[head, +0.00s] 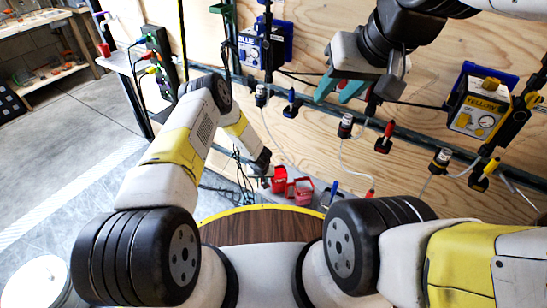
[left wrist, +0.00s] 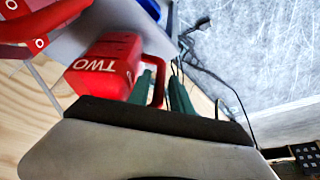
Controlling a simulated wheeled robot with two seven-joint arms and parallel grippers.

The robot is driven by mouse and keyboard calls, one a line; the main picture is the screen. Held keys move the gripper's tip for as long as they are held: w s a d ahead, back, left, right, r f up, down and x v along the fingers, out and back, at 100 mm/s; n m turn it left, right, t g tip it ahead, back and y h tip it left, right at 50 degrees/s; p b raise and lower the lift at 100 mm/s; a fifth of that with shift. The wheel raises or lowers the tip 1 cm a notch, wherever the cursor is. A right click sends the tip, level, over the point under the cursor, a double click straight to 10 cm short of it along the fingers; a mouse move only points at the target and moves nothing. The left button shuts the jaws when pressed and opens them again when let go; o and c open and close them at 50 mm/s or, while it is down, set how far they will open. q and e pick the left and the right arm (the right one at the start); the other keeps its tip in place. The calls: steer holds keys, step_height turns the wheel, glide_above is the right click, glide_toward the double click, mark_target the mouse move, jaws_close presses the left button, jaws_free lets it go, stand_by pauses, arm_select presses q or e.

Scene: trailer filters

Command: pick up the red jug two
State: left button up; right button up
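A red jug marked TWO (left wrist: 105,68) shows in the left wrist view, with its handle (left wrist: 158,88) between the green fingers of my left gripper (left wrist: 163,88). One finger is on the body side of the handle and the other is on its outer side. I cannot tell whether they press on it. In the head view my left gripper (head: 263,163) is small and partly hidden beside the red jug (head: 280,180).
Other red jugs (head: 302,191) stand close to the right; part of one (left wrist: 35,25) shows in the left wrist view. The wooden wall (head: 310,125) carries a blue unit (head: 250,48), a yellow unit (head: 480,105) and hanging hoses. Open floor (head: 80,125) lies to the left.

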arm_select(q)
steer(key=shift+w+f, duration=0.3)
steer(key=shift+f, duration=0.3)
jaws_close()
stand_by(1.0)
